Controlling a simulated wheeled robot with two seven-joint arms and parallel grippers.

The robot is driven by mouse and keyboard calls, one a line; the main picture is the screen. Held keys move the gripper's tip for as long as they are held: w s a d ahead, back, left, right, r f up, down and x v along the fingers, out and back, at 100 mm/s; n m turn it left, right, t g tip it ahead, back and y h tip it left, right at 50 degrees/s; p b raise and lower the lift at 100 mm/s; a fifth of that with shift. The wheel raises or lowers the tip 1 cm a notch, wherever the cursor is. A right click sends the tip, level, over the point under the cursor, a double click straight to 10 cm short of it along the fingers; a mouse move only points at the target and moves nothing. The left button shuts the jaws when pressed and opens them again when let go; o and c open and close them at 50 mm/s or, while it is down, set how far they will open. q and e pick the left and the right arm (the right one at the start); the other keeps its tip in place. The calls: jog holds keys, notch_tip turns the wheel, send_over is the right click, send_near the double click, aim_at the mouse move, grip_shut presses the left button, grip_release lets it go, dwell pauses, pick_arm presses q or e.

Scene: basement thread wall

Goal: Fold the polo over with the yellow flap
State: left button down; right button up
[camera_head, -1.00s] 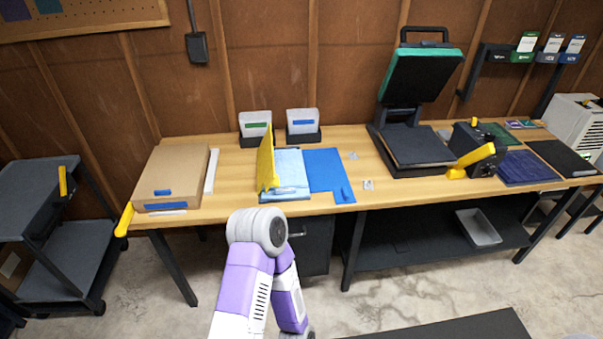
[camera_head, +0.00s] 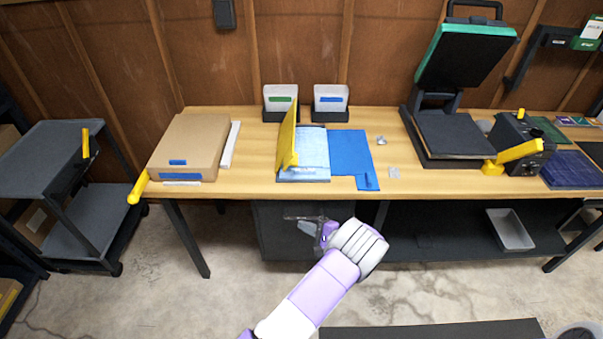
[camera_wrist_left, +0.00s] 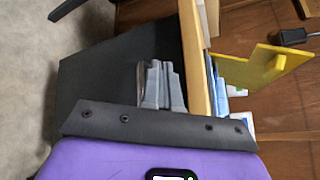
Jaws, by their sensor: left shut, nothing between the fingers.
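The yellow flap (camera_head: 287,142) stands up steeply from the table, at the left edge of a light blue cloth (camera_head: 305,158) that looks like the polo. A flat darker blue panel (camera_head: 350,152) with a small tab lies against the cloth's right side. The flap also shows in the left wrist view (camera_wrist_left: 262,66), beyond the table edge, with a blue edge of the layers beside it. My left gripper (camera_head: 308,222) is in front of and below the table's front edge, apart from flap and cloth. Its fingers (camera_wrist_left: 161,85) are together and empty. My right gripper is out of view.
A cardboard box (camera_head: 190,148) and a white strip lie left of the flap. Two bins (camera_head: 280,98) stand behind. An open heat press (camera_head: 455,130) stands to the right. The wooden table edge (camera_head: 240,190) and a dark cabinet below are close to my left gripper.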

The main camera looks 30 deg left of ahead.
pick_arm(q)
jog(key=w+d+r+t+y, duration=0.45)
jog(key=w+r, duration=0.35)
jog(key=r, duration=0.5)
jog(key=a+r+b, duration=0.2)
jog(key=a+r, duration=0.2)
jog(key=a, duration=0.7)
jog(key=shift+w+a+r+n+y, duration=0.2)
jog(key=shift+a+r+n+y, duration=0.05)
jog(key=shift+n+y, duration=0.1)
jog(key=shift+r, duration=0.1)
